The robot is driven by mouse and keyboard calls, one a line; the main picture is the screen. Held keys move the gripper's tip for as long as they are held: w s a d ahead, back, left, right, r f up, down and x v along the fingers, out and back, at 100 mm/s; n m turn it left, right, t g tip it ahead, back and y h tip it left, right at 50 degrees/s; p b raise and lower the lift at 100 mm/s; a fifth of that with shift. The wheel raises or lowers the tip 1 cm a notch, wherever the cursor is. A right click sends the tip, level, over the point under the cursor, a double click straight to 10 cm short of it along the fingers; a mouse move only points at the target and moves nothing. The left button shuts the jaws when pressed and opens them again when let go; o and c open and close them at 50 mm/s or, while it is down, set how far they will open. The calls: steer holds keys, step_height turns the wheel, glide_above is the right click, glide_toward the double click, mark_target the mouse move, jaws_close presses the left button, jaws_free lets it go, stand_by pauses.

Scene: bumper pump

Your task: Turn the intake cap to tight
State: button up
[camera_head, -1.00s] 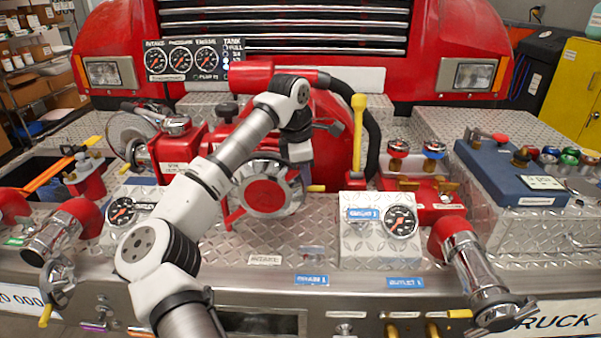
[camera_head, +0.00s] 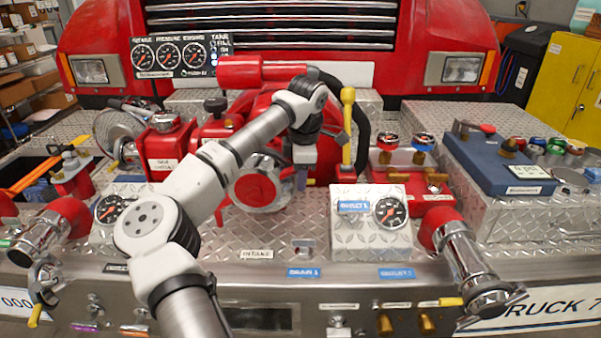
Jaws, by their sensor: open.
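The intake cap (camera_head: 255,187) is a round red disc with a chrome rim on the front of the red pump body, above the INTAKE label (camera_head: 256,254). My gripper (camera_head: 302,178) points down just right of the cap. It is open, and its fingers are small and partly lost against the red pump. I see nothing held in it. I cannot tell whether it touches the rim.
A yellow-handled lever (camera_head: 347,130) and black hose stand close right of my gripper. The OUTLET 1 gauge box (camera_head: 370,225) is at lower right. A chrome outlet pipe (camera_head: 468,262) juts forward farther right. Gauges (camera_head: 168,56) stand behind.

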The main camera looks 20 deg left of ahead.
step_height(320, 180, up, 14)
steer(key=s+d+b, duration=0.1)
steer(key=s, duration=0.1)
steer(key=shift+d+f, duration=0.15)
steer(key=shift+d, duration=0.1)
